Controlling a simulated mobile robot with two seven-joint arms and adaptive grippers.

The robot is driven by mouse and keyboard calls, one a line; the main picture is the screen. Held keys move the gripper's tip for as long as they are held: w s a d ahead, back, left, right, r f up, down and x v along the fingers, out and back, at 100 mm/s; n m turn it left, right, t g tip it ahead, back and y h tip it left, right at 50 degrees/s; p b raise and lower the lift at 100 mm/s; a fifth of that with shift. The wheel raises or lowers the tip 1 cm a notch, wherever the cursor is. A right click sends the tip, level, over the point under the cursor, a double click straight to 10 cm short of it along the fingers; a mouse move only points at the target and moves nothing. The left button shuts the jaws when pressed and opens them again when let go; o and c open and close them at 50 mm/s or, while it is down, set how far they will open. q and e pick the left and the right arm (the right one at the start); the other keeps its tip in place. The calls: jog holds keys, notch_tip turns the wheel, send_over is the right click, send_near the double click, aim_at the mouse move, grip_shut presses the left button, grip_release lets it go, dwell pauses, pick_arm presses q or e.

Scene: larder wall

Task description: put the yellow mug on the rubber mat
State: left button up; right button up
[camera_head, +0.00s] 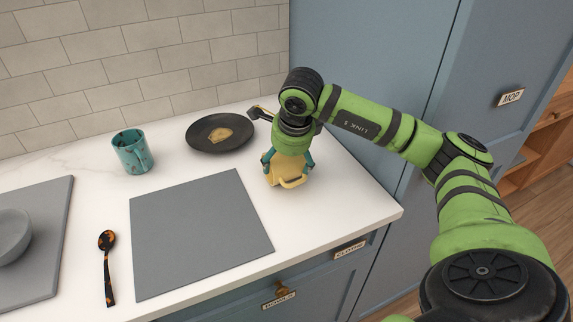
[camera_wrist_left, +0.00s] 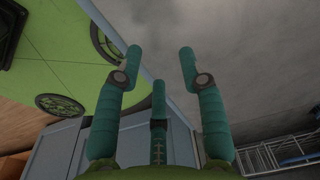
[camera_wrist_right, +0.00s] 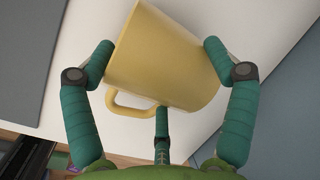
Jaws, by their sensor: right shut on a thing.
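The yellow mug (camera_head: 289,171) is at the right end of the white counter, right of the grey rubber mat (camera_head: 200,232). My right gripper (camera_head: 286,162) is over it, with its fingers shut around the mug's sides. In the right wrist view the mug (camera_wrist_right: 165,62) fills the space between the teal fingers of the right gripper (camera_wrist_right: 158,62), its handle toward the lower left. I cannot tell whether the mug touches the counter. My left gripper (camera_wrist_left: 162,65) shows only in the left wrist view, fingers apart and empty.
A tortoiseshell spoon (camera_head: 107,262) lies left of the mat. A grey bowl (camera_head: 12,236) sits on a grey board (camera_head: 50,222) at far left. The mat is bare.

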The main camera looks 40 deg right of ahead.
jog(key=shift+r, duration=0.15)
jog(key=o, duration=1.1)
jog(key=shift+f, duration=0.2)
jog(key=shift+o, duration=0.7)
jog(key=shift+r, duration=0.15)
